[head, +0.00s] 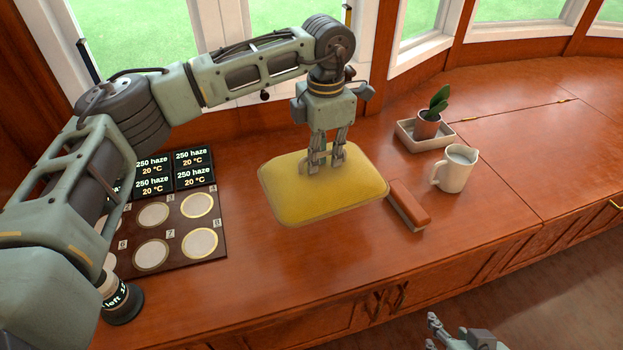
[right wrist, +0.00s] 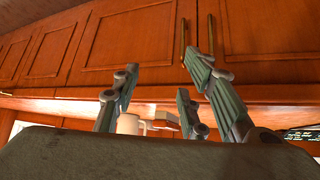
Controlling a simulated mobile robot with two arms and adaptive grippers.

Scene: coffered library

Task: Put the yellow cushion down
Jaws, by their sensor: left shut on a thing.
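The yellow cushion (head: 315,198) lies flat at the middle of the wooden counter (head: 360,275). I cannot tell whether its underside fully touches the counter. My left gripper (head: 325,165) points straight down over the cushion's far half and is shut on it; the fingertips cover a small part of it. My right gripper (head: 462,335) is low at the bottom edge of the head view, in front of the counter. In the right wrist view its fingers (right wrist: 160,85) are spread with nothing between them.
A red-brown brush (head: 408,204) lies close to the cushion's right side. A white pitcher (head: 455,168) and a potted plant (head: 429,123) in a square tray (head: 408,139) stand farther right. A dark board with round discs (head: 165,258) lies left. The counter's right side is clear.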

